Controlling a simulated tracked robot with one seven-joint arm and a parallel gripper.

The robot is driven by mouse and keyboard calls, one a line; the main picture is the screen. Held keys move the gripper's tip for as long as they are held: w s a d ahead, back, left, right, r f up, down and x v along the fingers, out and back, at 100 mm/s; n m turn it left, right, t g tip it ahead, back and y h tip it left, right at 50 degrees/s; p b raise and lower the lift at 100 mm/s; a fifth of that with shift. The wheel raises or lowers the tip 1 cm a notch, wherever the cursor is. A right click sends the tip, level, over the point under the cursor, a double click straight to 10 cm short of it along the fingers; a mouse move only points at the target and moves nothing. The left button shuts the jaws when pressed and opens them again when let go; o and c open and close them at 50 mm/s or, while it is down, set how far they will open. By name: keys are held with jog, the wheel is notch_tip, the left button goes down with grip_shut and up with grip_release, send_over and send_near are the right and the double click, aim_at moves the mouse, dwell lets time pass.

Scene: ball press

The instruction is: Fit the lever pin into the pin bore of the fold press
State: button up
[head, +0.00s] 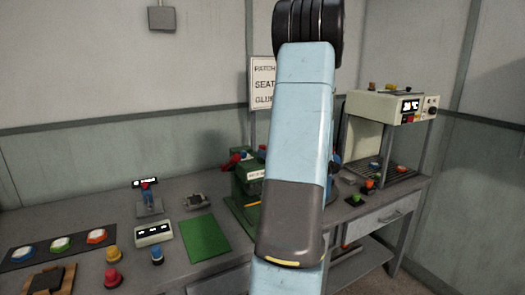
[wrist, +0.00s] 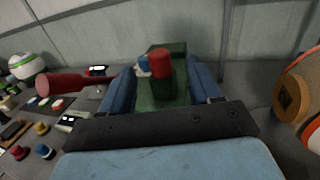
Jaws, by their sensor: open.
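The green fold press (head: 243,190) stands on the bench in the head view, partly hidden behind my arm. In the wrist view its green body (wrist: 150,98) lies beyond and between my fingers. A red cylinder (wrist: 161,66) with a blue and white part beside it shows at the press; I cannot tell whether either is the lever pin. A red handle (wrist: 70,84) sticks out to the left, past the left finger. The pin bore cannot be made out. My gripper (wrist: 158,84) is open, one blue finger on each side of the press in the picture. My arm hides it in the head view.
Left on the bench are a green mat (head: 198,238), a small display box (head: 153,234), yellow and red knobs and a strip of coloured buttons. A cream machine (head: 385,107) on posts stands at the right. An orange round part (wrist: 300,98) is close at the wrist view's right.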

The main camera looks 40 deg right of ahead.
jog(key=s, duration=0.7)
jog(key=shift+s, duration=0.4)
